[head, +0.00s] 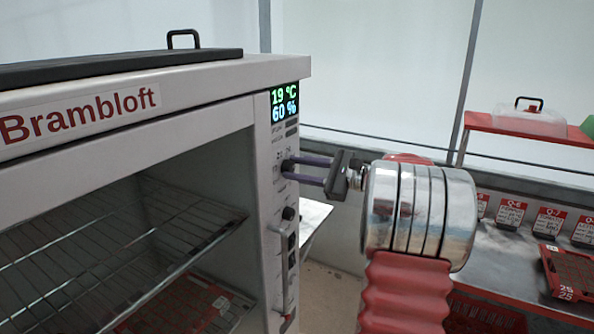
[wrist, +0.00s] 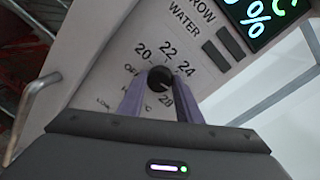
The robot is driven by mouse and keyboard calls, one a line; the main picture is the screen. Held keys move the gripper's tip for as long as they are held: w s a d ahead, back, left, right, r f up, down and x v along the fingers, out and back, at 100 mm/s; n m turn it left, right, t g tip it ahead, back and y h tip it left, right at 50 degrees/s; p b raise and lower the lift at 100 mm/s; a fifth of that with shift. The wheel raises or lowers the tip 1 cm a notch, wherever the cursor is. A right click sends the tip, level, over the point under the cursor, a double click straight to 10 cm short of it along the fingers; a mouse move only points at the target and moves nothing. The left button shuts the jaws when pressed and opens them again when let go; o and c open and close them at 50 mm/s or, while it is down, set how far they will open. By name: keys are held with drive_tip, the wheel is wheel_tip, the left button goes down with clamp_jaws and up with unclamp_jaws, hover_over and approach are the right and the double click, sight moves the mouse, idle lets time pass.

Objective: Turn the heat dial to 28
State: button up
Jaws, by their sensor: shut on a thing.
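The heat dial (wrist: 160,78) is a small black round knob on the pale cabinet's control strip. In the wrist view its scale shows OFF, 20, 22, 24 and 28; a finger covers part of the scale. I cannot clearly read where the dial points. My gripper (wrist: 161,86) has its two purple fingers on either side of the dial, shut on it. In the head view my gripper (head: 291,167) reaches the strip from the right and largely hides the dial. The display (head: 284,101) above reads 19 °C and 60 %.
The cabinet (head: 190,76) stands open at left, with wire shelves (head: 125,235) inside. Another black knob (head: 288,213) and switches sit lower on the strip. A handle (wrist: 35,105) shows at the left of the wrist view. A bench (head: 500,262) with labelled pots stands at right.

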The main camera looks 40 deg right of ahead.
drive_tip(key=m, duration=0.2)
drive_tip(key=f+m, duration=0.1)
drive_tip(key=m, duration=0.1)
drive_tip(key=shift+m, duration=0.3)
drive_tip(key=shift+m+t, duration=0.3)
drive_tip(key=shift+m, duration=2.3)
drive_tip(key=o, duration=1)
drive_tip(key=shift+r, duration=0.2)
drive_tip(key=shift+o, duration=0.2)
drive_tip(key=shift+s, duration=0.1)
drive_tip(key=v, duration=1.3)
drive_tip(key=shift+s+d+f, duration=0.2)
drive_tip(key=shift+s+d, duration=0.05)
